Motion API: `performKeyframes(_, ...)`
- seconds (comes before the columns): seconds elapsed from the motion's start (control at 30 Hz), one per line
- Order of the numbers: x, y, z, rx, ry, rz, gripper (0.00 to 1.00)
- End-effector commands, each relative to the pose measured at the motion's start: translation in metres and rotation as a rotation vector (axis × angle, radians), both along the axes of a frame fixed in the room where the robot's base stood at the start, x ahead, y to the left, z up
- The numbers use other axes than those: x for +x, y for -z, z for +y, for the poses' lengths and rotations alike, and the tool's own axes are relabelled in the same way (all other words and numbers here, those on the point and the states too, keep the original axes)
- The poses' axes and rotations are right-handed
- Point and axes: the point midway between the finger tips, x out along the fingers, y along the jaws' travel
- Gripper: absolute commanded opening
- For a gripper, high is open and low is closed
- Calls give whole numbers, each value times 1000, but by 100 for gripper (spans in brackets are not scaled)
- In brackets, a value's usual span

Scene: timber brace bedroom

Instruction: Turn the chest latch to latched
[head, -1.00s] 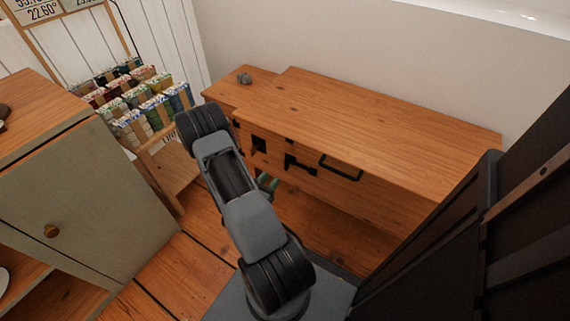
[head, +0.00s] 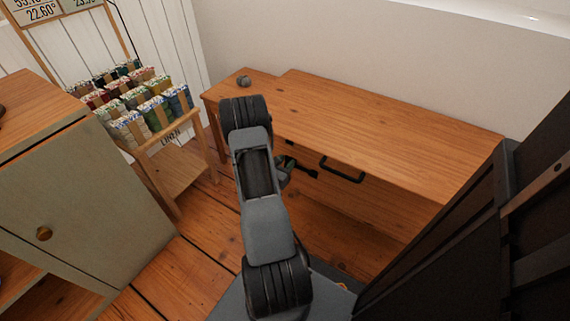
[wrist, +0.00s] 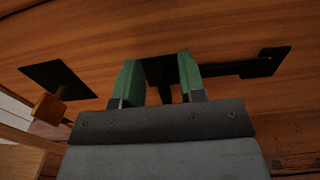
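The wooden chest (head: 390,125) stands against the wall in the head view. Its black latch (head: 306,170) is on the front face, left of the black bar handle, and is partly hidden by my arm. In the wrist view the black latch (wrist: 225,69) has a bar reaching right to a bracket and a short arm pointing down. My gripper (wrist: 161,80) has its green fingers apart, one on each side of the downward arm. I see gaps beside that arm; contact is unclear. In the head view my arm mostly hides the gripper.
A black plate (wrist: 58,82) with a wooden knob (wrist: 47,108) is left of my gripper. A green cabinet (head: 90,190) and a yarn stand (head: 165,150) stand at left. A dark panel (head: 450,230) stands at right.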

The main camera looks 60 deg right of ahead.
Motion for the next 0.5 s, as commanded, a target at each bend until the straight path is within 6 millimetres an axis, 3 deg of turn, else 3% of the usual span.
performKeyframes(0.07, 0, 0, 0, 0, 0, 0, 37)
performKeyframes(0.5, 0, 0, 0, 0, 0, 0, 0)
